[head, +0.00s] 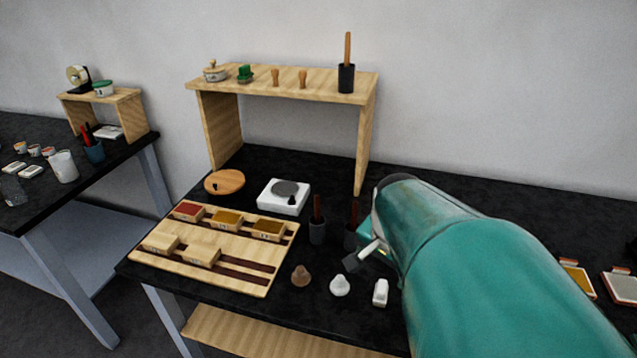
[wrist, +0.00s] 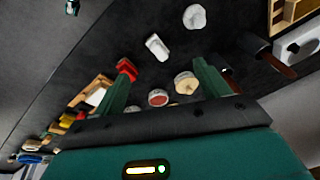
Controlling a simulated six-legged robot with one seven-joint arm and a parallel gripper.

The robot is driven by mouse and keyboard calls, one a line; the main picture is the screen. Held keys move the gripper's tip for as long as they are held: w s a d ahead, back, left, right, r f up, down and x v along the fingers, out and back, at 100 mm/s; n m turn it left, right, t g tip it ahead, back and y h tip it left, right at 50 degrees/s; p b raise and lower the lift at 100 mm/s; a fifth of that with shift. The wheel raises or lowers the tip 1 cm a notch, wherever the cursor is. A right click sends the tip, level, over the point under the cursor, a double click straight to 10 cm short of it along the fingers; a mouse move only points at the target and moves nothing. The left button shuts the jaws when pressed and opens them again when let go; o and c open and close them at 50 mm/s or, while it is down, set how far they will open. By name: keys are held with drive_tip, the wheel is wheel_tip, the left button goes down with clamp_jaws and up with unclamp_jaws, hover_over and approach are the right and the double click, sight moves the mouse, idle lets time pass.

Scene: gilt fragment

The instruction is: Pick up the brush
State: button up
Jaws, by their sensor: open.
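I cannot tell for certain which thing is the brush. Brown handles stand upright in two dark cups on the black table in the head view: one handle (head: 317,207) at the middle, the other (head: 354,213) beside my arm. A lighter wooden handle (head: 347,48) stands in a dark cup on the shelf. In the wrist view a dark cup with a brown handle (wrist: 278,66) lies right of my fingers. My gripper (wrist: 166,70) is open, its two green fingers apart. A red-topped round jar (wrist: 158,97) and a cream round piece (wrist: 186,83) show between them. In the head view my arm mostly hides the gripper.
A wooden shelf (head: 300,83) stands at the back. A slotted wooden board (head: 215,272) with small boxes lies at the left, near a white scale (head: 284,196). Small lumps (head: 301,275) and white pieces (head: 340,285) lie along the front edge. A second table stands further left.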

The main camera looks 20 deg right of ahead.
drive_tip(key=s+d+f+m+y, duration=0.1)
drive_tip(key=s+d+m+y, duration=0.1)
drive_tip(key=d+m, duration=0.55)
drive_tip(key=s+d+f+m+y, duration=0.1)
drive_tip(key=s+d+m+y, duration=0.2)
drive_tip(key=d+m, duration=0.4)
drive_tip(key=shift+n, duration=0.25)
drive_tip(key=x, duration=0.5)
drive_tip(key=d+x, duration=0.1)
drive_tip(key=x, duration=0.2)
drive_tip(key=shift+w+d+f, duration=0.1)
drive_tip(key=shift+w+f, duration=0.15)
drive_tip(key=shift+w, duration=0.15)
drive_tip(key=shift+x, duration=2.55)
drive_tip(key=shift+s, duration=0.25)
drive_tip(key=c, duration=1.1)
